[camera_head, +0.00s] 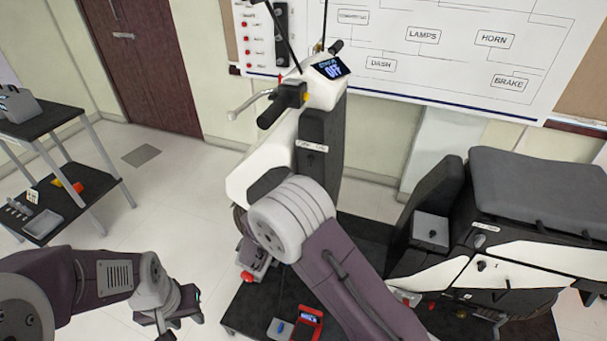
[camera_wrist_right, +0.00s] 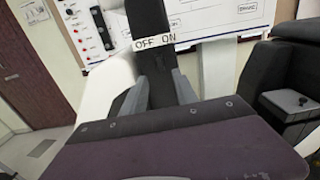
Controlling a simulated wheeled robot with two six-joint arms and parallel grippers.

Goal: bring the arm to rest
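My right arm (camera_head: 335,250) reaches up from the bottom of the head view toward the white scooter front (camera_head: 262,160). Its gripper is hidden behind the arm there. In the right wrist view, two grey fingers of my right gripper (camera_wrist_right: 163,90) stand apart in front of a dark panel (camera_wrist_right: 147,20) with an OFF ON label. I see nothing held between them. My left gripper (camera_head: 178,318) hangs low at the lower left of the head view, over the floor. Its fingers are small and partly cut off, so its opening is unclear.
The scooter's display (camera_head: 331,68) reads OFF. A black handlebar grip (camera_head: 282,105) sticks out left. The seat (camera_head: 540,190) is at right. A red meter (camera_head: 306,326) lies on the dark platform. A two-tier cart (camera_head: 62,185) stands at left, with clear floor between.

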